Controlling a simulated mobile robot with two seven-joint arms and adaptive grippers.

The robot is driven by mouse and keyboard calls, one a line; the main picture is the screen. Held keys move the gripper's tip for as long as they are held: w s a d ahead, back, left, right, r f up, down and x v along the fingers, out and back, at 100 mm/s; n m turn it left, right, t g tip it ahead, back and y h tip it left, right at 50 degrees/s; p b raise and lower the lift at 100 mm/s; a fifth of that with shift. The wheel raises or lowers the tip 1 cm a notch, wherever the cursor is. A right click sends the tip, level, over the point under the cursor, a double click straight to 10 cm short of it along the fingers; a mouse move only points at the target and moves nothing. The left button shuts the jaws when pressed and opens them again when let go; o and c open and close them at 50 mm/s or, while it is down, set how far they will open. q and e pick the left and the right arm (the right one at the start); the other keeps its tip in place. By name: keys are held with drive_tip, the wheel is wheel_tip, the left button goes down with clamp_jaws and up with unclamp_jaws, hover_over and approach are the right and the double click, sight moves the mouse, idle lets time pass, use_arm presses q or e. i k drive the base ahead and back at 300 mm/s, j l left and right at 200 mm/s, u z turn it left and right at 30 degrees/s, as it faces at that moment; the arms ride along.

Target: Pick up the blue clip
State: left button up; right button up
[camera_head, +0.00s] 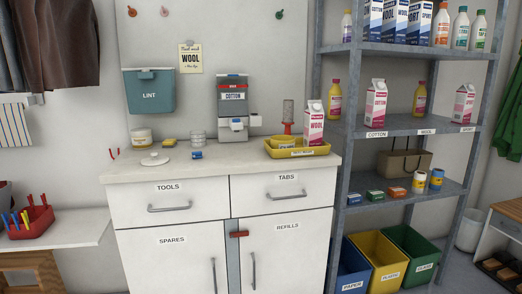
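A red basket (38,229) at the lower left holds several upright narrow pieces that look like clips, in red, blue and yellow. A blue clip (15,221) stands at the basket's left side, close to a yellow one. The clips are small and partly overlap, so their exact shape is hard to tell. Neither of my grippers shows in the head view.
The basket sits on a white ledge (75,229) with free room to its right. A white cabinet (190,220) stands right of it, with a dispenser (233,108) and a yellow tray (298,151) on top. A grey shelf unit (411,122) is further right.

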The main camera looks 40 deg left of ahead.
sight(198, 154)
drive_tip(key=u, duration=1.6)
drive_tip(key=l+z, duration=0.2)
drive_tip(key=z, duration=0.3)
